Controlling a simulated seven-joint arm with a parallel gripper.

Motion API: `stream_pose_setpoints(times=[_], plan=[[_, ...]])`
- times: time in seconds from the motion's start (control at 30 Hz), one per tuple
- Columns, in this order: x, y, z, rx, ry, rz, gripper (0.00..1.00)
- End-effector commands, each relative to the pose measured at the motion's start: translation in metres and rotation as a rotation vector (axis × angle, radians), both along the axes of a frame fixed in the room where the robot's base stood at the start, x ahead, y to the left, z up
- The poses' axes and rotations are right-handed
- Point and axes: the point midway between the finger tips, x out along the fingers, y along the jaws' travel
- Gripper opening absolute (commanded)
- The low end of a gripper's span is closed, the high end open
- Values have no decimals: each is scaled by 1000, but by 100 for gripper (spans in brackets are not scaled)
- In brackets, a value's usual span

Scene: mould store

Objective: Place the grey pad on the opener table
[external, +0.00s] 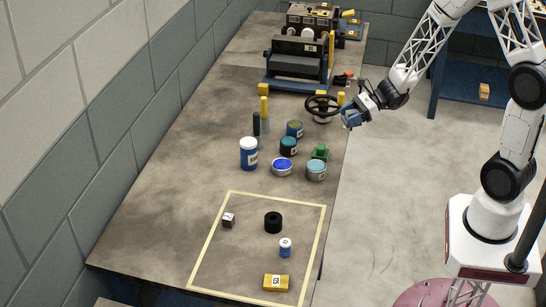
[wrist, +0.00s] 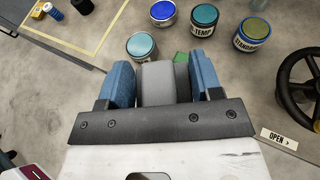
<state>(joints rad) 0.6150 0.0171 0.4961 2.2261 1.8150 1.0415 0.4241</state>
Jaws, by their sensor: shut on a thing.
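The grey pad (wrist: 158,83) sits between the two blue fingers of my gripper (wrist: 160,84) in the wrist view. My gripper is shut on it and holds it in the air. In the external view my gripper (external: 352,117) hangs at the bench's right edge, just right of the black handwheel (external: 322,104); the pad cannot be made out there. The wheel (wrist: 300,88) also shows at the wrist view's right, with an "OPEN" label (wrist: 280,138) near it. A dark machine with a blue base (external: 297,66) stands farther back; I cannot tell whether it holds the opener table.
Several cans stand mid-bench, including a white-lidded blue jar (external: 249,154) and a blue-topped can (external: 282,167). A green object (external: 320,152) lies beside them. A yellow-taped area (external: 325,225) in front holds a black ring (external: 273,222) and small items. Bare bench lies at left.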

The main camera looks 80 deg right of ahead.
Motion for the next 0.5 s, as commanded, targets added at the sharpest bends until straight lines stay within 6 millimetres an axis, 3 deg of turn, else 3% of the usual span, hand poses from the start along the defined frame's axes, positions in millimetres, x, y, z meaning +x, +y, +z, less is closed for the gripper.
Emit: stream_pose_setpoints(times=[0.5], plan=[[-49,-28,-6,1,1,-133,35]])
